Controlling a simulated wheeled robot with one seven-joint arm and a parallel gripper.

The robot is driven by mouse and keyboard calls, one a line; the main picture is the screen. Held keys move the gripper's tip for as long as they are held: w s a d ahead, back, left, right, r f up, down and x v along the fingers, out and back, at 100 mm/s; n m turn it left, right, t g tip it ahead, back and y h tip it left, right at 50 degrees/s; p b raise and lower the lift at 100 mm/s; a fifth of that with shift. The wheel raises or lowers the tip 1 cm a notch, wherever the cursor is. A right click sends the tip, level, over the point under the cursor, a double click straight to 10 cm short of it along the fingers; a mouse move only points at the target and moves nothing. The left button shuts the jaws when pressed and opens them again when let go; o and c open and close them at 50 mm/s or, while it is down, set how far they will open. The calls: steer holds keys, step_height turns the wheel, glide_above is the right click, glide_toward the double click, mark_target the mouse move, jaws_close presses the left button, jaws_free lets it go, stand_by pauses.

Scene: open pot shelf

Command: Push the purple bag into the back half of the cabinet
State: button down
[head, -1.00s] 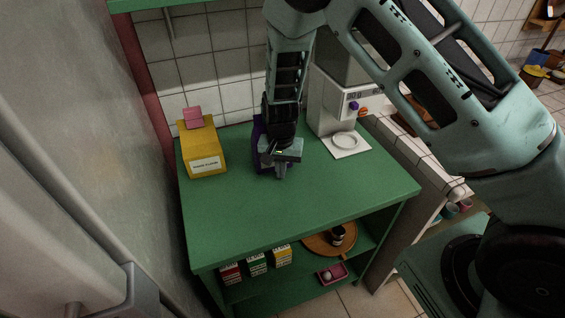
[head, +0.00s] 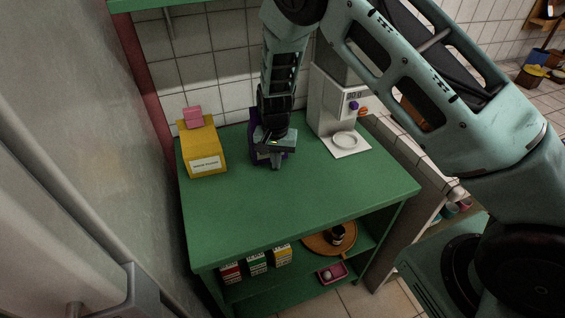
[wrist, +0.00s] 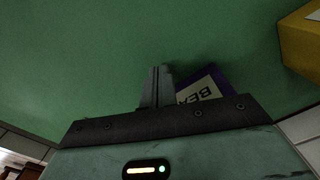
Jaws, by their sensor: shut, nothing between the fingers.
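The purple bag (head: 252,118) stands on the green top of the cabinet (head: 300,205), towards the back, near the tiled wall. In the head view my gripper and wrist hide most of it. In the wrist view a corner of the bag (wrist: 222,78) and part of its pale lettered label show beside the fingers. My gripper (head: 277,165) points down in front of the bag, low over the top. Its fingers (wrist: 157,72) are shut with nothing between them. I cannot tell whether the gripper touches the bag.
A yellow box (head: 202,150) with a pink block (head: 193,117) on it stands left of the bag. A white coffee machine (head: 330,105) with a dish (head: 345,141) stands to the right. The front of the top is clear. Small boxes (head: 257,264) sit on the shelf below.

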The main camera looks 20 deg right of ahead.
steer(key=shift+w, duration=0.7)
steer(key=shift+s+p, duration=0.3)
steer(key=shift+s, duration=1.5)
steer(key=s+r+p, duration=0.3)
steer(key=r+p, duration=0.2)
steer(key=r, duration=0.2)
steer(key=s+a+r+n+y+b, duration=0.1)
steer(key=s+a+r+n, duration=0.4)
steer(key=s+r, duration=0.35)
steer(key=s+a+r+n+y+b, duration=0.15)
steer(key=s+a+r+n, duration=0.25)
steer(key=s+r, duration=0.5)
steer(key=s+d+n+h, duration=0.1)
steer(key=s+n, duration=0.1)
steer(key=s, duration=0.3)
steer(key=s+d+n+h+b, duration=0.1)
steer(key=s+n, duration=0.1)
steer(key=s, duration=0.3)
steer(key=shift+s+d+r+n, duration=0.3)
steer(key=shift+d+r+n, duration=0.05)
steer(key=shift+r+n, duration=0.1)
